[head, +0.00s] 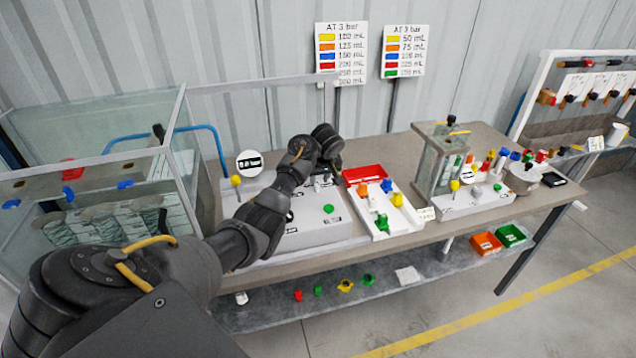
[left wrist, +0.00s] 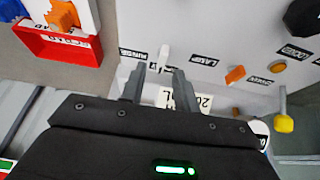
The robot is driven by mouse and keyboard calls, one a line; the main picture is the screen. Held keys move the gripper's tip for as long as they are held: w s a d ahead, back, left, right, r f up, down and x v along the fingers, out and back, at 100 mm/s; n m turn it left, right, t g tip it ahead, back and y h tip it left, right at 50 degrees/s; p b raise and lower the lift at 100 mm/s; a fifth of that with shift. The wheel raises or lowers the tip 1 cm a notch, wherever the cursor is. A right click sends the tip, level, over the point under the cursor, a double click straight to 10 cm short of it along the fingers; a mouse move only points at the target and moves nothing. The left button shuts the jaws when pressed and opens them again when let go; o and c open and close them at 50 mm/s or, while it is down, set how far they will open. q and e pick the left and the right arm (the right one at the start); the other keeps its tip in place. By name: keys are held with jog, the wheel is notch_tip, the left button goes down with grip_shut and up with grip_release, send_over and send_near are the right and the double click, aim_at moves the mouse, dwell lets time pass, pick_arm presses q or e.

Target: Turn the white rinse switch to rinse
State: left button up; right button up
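The white rinse switch (left wrist: 165,54) stands up from the light panel in the left wrist view, beside a label that seems to read RINSE (left wrist: 133,53). My left gripper (left wrist: 160,72) is open and empty. Its two fingertips point at the switch, which shows just beyond and between them; I cannot tell whether they touch it. In the head view my left gripper (head: 332,163) hangs over the back right part of the white control panel (head: 312,236), and my arm covers much of that panel. My right gripper is not in view.
An orange switch (left wrist: 235,75) and a yellow knob (left wrist: 284,123) stand on the same panel. A red tray (head: 364,174) and a white tray with coloured pieces (head: 381,229) lie to the right. A glass tank (head: 100,150) stands at the left.

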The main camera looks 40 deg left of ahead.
aim_at(317, 185)
pick_arm(q)
jog(key=shift+x, duration=2.05)
jog(key=shift+s+a, duration=0.15)
grip_shut()
